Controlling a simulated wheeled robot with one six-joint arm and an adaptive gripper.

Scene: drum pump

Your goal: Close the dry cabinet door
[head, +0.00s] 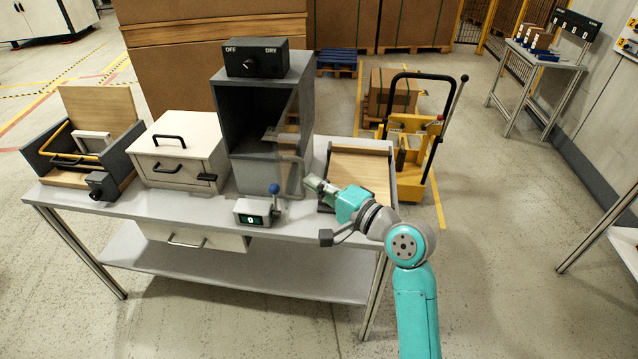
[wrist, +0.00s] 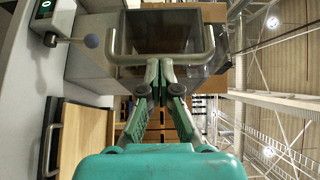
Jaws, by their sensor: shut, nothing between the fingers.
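The dry cabinet (head: 220,125) is a grey box standing on the table, with a dark interior. Its see-through door (head: 294,115) stands open, swung out on the right side and seen nearly edge-on in the head view. The door's bar handle (head: 299,176) is low on the panel, and in the wrist view the U-shaped handle (wrist: 125,58) spans across the fingertips. My gripper (head: 314,184) is right of the handle. In the wrist view my gripper (wrist: 160,68) is shut and empty, its tips at or very near the bar; I cannot tell whether they touch.
A control box (head: 256,57) labelled OFF and DRY sits on the cabinet. A small box with a blue-knobbed lever (head: 253,212) stands in front. A white drawer box (head: 181,150) is left, a wooden-bottomed tray (head: 360,172) right.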

